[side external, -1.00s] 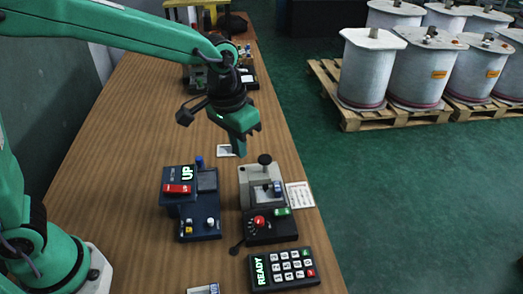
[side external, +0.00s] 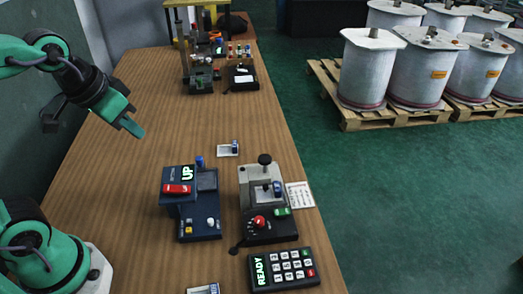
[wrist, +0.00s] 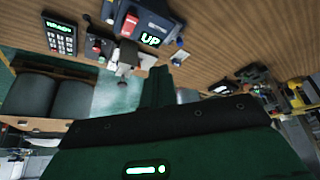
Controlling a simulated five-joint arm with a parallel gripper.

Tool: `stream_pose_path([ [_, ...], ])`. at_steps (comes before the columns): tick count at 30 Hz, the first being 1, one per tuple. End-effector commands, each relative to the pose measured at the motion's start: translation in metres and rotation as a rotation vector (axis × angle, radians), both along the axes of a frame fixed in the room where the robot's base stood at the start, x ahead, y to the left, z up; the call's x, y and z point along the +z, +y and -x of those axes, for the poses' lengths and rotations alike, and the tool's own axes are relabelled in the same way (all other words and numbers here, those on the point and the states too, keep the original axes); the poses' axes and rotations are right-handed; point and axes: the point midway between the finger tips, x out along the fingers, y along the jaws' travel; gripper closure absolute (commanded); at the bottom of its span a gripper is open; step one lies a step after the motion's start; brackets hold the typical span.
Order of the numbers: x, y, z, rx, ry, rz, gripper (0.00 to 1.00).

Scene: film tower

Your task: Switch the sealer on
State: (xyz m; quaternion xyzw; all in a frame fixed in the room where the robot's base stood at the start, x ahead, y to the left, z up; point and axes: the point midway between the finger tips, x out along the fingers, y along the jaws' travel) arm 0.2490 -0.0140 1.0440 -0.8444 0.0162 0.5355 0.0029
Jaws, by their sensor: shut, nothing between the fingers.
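A dark blue machine (side external: 198,208) stands on the wooden table, with a lit "UP" display (side external: 187,172), a red switch (side external: 178,188) and small yellow and white knobs. To its right is a grey and black machine (side external: 262,225) with a red knob (side external: 258,222) and a green switch (side external: 282,212). I cannot tell which of them is the sealer. My gripper (side external: 138,131) is shut and empty, raised over the table's left part, away from both machines. In the wrist view the shut gripper (wrist: 157,85) points toward the blue machine (wrist: 142,20).
A black keypad (side external: 285,268) with a lit "READY" display stands at the near right edge. A small white and blue item (side external: 229,150) lies behind the machines. More equipment (side external: 212,70) stands at the far end. The table's middle left is clear. Spools on pallets (side external: 365,70) stand on the floor.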

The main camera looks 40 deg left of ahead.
Motion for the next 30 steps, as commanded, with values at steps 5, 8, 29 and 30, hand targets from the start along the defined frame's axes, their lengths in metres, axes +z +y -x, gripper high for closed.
stream_pose_path([
  [5,-0.003,0.011,0.018,0.024,-0.039,-0.007,1.0],
  [8,-0.005,0.013,0.023,0.029,-0.049,-0.011,1.0],
  [29,0.0,0.009,0.015,0.0,-0.031,-0.016,1.0],
  [30,0.001,0.007,0.013,-0.008,-0.026,-0.016,1.0],
])
